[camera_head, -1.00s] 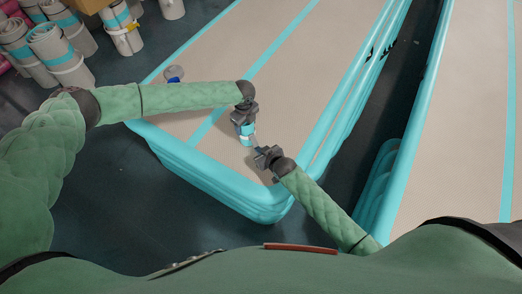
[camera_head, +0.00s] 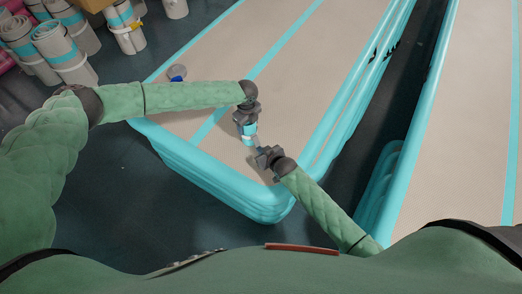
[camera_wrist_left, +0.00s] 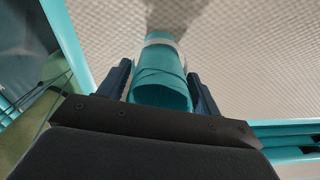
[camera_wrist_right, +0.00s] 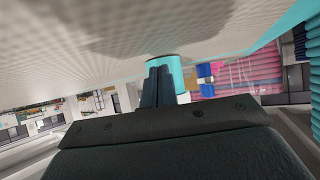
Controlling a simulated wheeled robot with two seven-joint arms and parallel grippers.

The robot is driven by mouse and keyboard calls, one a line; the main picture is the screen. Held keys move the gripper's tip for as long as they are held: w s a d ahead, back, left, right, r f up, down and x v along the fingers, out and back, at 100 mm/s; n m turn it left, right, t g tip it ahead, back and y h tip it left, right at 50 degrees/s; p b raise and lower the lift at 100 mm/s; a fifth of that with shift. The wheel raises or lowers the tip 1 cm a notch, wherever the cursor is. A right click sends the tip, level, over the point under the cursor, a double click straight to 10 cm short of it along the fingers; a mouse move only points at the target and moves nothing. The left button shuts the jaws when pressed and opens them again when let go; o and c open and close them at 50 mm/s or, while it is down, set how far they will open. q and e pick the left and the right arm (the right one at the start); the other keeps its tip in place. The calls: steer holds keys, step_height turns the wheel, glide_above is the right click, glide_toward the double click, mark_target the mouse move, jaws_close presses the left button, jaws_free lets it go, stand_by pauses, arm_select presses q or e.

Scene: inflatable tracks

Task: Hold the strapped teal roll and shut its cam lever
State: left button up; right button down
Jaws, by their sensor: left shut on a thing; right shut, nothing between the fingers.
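The teal roll (camera_head: 250,129) with a pale strap is small in the head view, above the beige top of the inflatable track. My left gripper (camera_head: 246,122) is shut on the roll from above. In the left wrist view the roll (camera_wrist_left: 162,88) sits between both fingers, its pale strap (camera_wrist_left: 162,40) beyond them. My right gripper (camera_head: 259,150) is shut and empty, just below and right of the roll. In the right wrist view its closed fingers (camera_wrist_right: 158,86) overlap the teal roll (camera_wrist_right: 177,75); I cannot tell whether they touch it. The cam lever cannot be made out.
The inflatable track (camera_head: 290,75) has teal side tubes and teal stripes. A small roll-like object (camera_head: 177,73) lies on its left edge. Several grey rolls with teal bands (camera_head: 65,52) stand on the dark floor at upper left. A second track (camera_head: 470,130) lies to the right.

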steer(key=shift+r, duration=0.15)
stand_by(0.6)
steer(key=shift+r, duration=0.75)
steer(key=shift+w, duration=0.1)
steer(key=shift+s+d+r, duration=0.15)
steer(key=shift+s+r, duration=0.15)
steer(key=shift+r, duration=0.05)
steer(key=v, duration=0.2)
steer(key=shift+s+d+r, duration=0.15)
steer(key=shift+s+r, duration=0.1)
steer(key=s+d, duration=0.1)
steer(key=s, duration=0.2)
steer(key=s+d, duration=0.2)
steer(key=s, duration=0.1)
steer(key=s+d+f, duration=0.1)
steer(key=s+d, duration=0.1)
steer(key=s, duration=0.1)
steer(key=shift+d, duration=0.1)
steer(key=c, duration=2.1)
jaws_free()
